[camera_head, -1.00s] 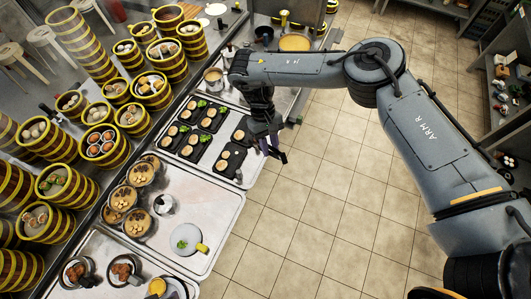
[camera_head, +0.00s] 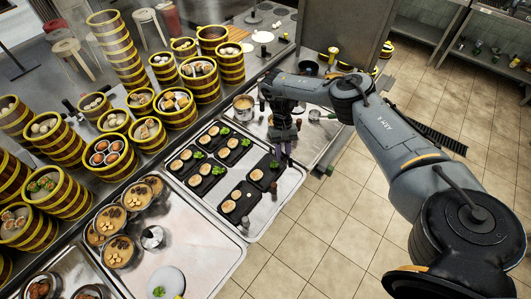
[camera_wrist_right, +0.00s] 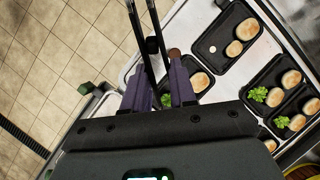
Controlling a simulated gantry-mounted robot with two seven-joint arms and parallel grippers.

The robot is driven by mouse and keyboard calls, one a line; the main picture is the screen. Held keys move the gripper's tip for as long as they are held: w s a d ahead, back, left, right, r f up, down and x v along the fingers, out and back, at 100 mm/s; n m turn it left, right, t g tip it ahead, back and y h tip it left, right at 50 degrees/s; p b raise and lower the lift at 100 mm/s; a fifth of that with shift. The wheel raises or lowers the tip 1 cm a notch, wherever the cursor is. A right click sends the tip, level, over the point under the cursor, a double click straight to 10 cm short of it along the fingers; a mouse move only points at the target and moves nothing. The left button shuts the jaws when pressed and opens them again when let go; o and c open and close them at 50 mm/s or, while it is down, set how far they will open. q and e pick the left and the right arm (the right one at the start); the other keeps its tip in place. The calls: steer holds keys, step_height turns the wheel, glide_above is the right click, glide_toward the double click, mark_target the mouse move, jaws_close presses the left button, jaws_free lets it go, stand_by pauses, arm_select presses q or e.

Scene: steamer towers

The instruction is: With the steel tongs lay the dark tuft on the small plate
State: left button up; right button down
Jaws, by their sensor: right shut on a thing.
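My right gripper (camera_head: 284,152) hangs at the right edge of the tray of dark dishes. In the right wrist view the gripper (camera_wrist_right: 158,72) is shut on the steel tongs (camera_wrist_right: 139,30), whose two slim dark arms run up from between the purple fingers. The small plate (camera_head: 172,276) is a pale round one at the bottom of the head view. A green tuft (camera_head: 158,291) lies on it. Other green tufts (camera_head: 246,142) lie on several dark dishes. I cannot make out a distinct dark tuft or anything between the tong tips. My left gripper is out of view.
Dark dishes (camera_head: 228,206) with pale buns fill the light tray (camera_head: 286,190) below the gripper. Steamer towers (camera_head: 64,197) crowd the left. A pot (camera_head: 243,105) stands behind the dishes. Tiled floor (camera_head: 320,215) is open on the right.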

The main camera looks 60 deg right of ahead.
steer(key=shift+s+d+f, duration=0.1)
steer(key=shift+s+f, duration=0.35)
steer(key=shift+f, duration=0.1)
steer(key=shift+f, duration=0.2)
step_height(320, 180, down, 4)
steer(key=b, duration=0.2)
steer(key=shift+b, duration=0.4)
steer(key=c, duration=1.4)
jaws_free()
steer(key=shift+r, duration=0.15)
steer(key=shift+o, duration=0.2)
